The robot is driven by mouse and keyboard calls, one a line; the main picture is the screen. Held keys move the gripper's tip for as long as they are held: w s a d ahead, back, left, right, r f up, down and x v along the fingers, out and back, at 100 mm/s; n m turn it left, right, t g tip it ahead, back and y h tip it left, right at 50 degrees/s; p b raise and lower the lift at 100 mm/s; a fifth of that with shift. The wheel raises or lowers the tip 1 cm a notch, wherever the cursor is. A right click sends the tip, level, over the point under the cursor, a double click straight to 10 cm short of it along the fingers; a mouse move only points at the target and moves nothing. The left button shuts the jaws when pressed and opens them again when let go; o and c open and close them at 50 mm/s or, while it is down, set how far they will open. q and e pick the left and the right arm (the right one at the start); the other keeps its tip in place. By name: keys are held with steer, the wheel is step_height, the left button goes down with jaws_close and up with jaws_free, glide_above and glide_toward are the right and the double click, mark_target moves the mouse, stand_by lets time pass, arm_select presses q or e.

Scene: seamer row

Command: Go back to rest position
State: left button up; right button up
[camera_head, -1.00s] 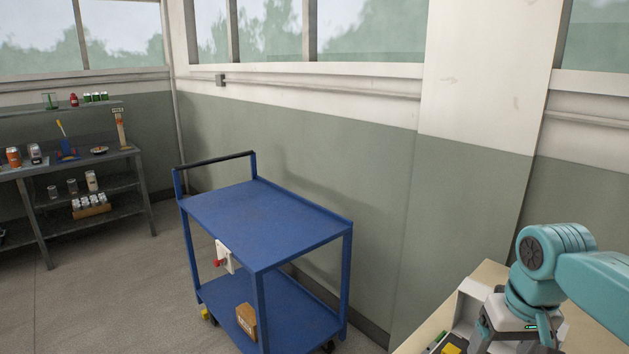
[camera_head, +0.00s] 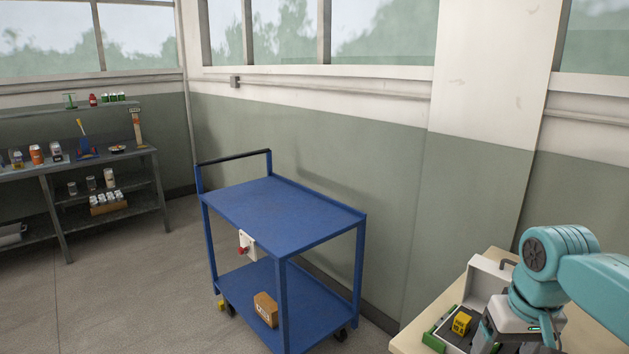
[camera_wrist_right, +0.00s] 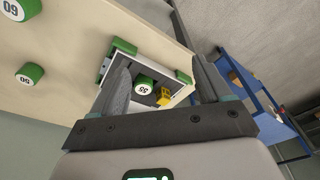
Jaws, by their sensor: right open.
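My right arm comes in at the right of the head view, teal, with its wrist bent down over a light wooden table (camera_head: 412,340). My right gripper (camera_wrist_right: 160,80) is open and empty in the wrist view. Beyond its two grey fingers is a grey tray (camera_head: 450,340) with a white wall. In it are a green and white round piece marked 35 (camera_wrist_right: 144,86) and a yellow block (camera_wrist_right: 164,97), which also shows in the head view (camera_head: 462,323). The fingers seem apart from both. My left gripper is not in view.
A blue cart (camera_head: 280,210) stands by the wall, with a cardboard box (camera_head: 265,309) on its lower shelf. A grey shelf unit (camera_head: 62,222) with cans stands at the left. Round pieces marked 60 (camera_wrist_right: 16,8) and 50 (camera_wrist_right: 29,74) lie on the table. Open floor (camera_head: 130,290) lies left of the cart.

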steer(key=a+f+y, duration=0.1)
steer(key=a+f, duration=0.3)
steer(key=f, duration=0.4)
steer(key=s+a+f+g+y+p, duration=0.1)
steer(key=a+f, duration=0.3)
steer(key=f, duration=0.4)
steer(key=a+f+y, duration=0.1)
steer(key=a+f, duration=0.2)
steer(key=f, duration=0.5)
steer(key=s+a+f, duration=0.4)
steer(key=s+f, duration=0.3)
steer(key=s, duration=0.2)
steer(key=s+a+f+m+y+p, duration=0.1)
steer(key=s+a+f, duration=0.3)
steer(key=s+f, duration=0.3)
steer(key=s, duration=0.2)
steer(key=shift+s+f, duration=0.3)
steer(key=c, duration=0.6)
steer(key=shift+d, duration=0.15)
steer(key=shift+c, duration=0.2)
steer(key=shift+s+d, duration=0.1)
